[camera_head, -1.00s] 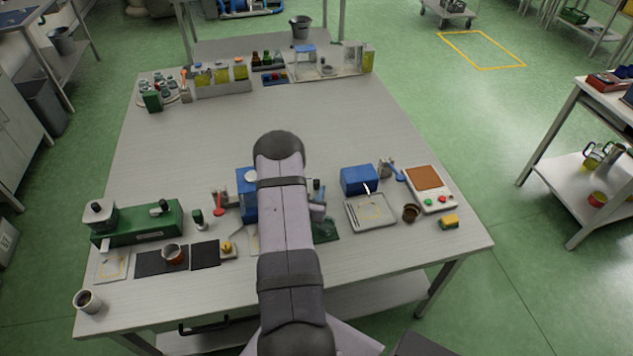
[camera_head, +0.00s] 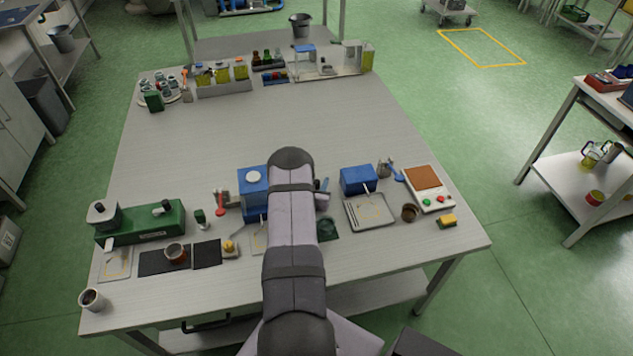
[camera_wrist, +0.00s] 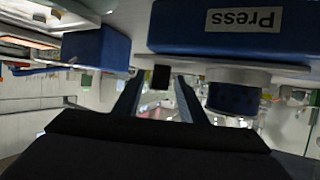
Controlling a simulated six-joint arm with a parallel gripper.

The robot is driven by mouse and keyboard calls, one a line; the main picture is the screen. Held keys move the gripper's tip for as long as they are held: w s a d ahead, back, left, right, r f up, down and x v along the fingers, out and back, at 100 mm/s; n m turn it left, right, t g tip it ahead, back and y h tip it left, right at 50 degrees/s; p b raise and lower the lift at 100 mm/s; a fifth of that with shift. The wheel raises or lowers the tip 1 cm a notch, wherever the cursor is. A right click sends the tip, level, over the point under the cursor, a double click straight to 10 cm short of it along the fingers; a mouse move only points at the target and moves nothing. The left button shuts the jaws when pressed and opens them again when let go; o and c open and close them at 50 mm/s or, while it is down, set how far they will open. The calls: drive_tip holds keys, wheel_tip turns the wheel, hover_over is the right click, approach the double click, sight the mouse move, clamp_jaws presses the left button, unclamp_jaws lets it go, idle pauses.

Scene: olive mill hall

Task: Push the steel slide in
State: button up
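The blue press (camera_head: 254,192) stands near the front middle of the table, just left of my arm. In the wrist view, which is upside down, the press body (camera_wrist: 215,35) bears a "Press" label, with a round blue part (camera_wrist: 234,97) below a pale grey plate. A small black block (camera_wrist: 161,77) shows between my fingers and beyond them; I cannot tell if it is the end of the steel slide. My gripper (camera_wrist: 157,84) has its two fingers apart, with nothing clearly held. My arm hides the gripper in the head view.
A second blue box (camera_head: 358,180) with a grey tray (camera_head: 370,211) stands to the right. A green machine (camera_head: 150,224) stands at left, with a cup (camera_head: 92,299) near the front edge. The table's middle is clear.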

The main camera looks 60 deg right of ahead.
drive_tip(key=shift+c, duration=0.7)
clamp_jaws()
drive_tip(key=shift+w+a+b, duration=0.6)
drive_tip(key=shift+w+a, duration=0.8)
drive_tip(key=shift+a, duration=0.05)
drive_tip(key=shift+s+d, duration=0.1)
drive_tip(key=shift+o, duration=0.7)
unclamp_jaws()
drive_tip(key=b+v, duration=0.2)
drive_tip(key=v, duration=0.5)
